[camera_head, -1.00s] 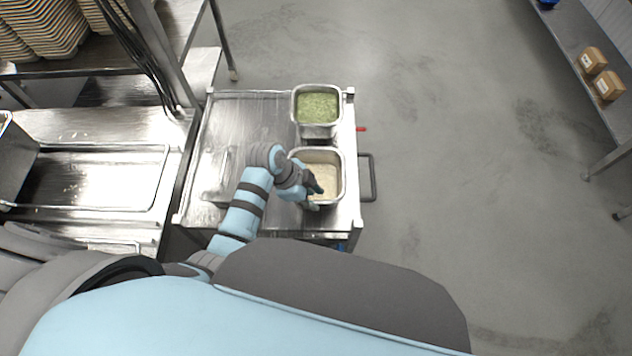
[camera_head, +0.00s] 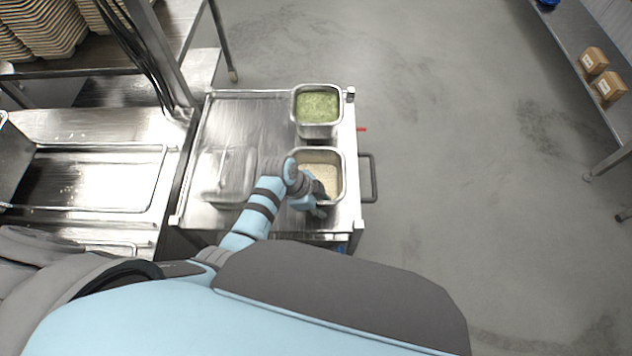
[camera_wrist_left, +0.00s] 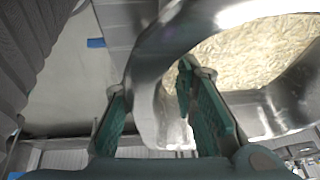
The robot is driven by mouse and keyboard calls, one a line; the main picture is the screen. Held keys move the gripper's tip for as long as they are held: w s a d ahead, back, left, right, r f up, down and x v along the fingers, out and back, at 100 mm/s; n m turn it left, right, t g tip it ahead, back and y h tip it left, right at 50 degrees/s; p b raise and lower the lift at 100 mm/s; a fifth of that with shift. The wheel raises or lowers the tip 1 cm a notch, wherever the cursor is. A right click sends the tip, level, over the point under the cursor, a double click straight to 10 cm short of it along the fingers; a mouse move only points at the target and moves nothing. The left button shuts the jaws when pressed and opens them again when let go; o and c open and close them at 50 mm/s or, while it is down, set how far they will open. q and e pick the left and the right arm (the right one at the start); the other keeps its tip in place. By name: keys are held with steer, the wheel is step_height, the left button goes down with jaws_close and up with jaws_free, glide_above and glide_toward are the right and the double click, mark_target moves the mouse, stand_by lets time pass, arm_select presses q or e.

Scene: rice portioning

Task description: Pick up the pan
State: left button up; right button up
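The steel pan of rice (camera_head: 341,174) stands upright on the cart, nearer to me than a like pan with green contents. It also shows in the left wrist view, with its rim and wall (camera_wrist_left: 147,70) close up and pale rice inside. My left gripper (camera_head: 318,205) is at the near edge of the rice pan, and my wrist hides part of that pan. In the left wrist view its two green fingers (camera_wrist_left: 150,84) are spread apart. The pan wall shows between them, one finger outside, the other over the rice side. My right gripper is not in view.
The pan with green contents (camera_head: 318,131) stands just behind the rice pan. A clear container (camera_head: 226,172) is on the cart's left. The cart top (camera_head: 245,115) is bare at the back left. A steel sink counter (camera_head: 100,130) adjoins on the left. Open floor lies right.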

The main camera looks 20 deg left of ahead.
arm_select(q)
steer(key=shift+c, duration=0.2)
jaws_close()
steer(key=shift+s, duration=0.1)
steer(key=shift+r, duration=0.15)
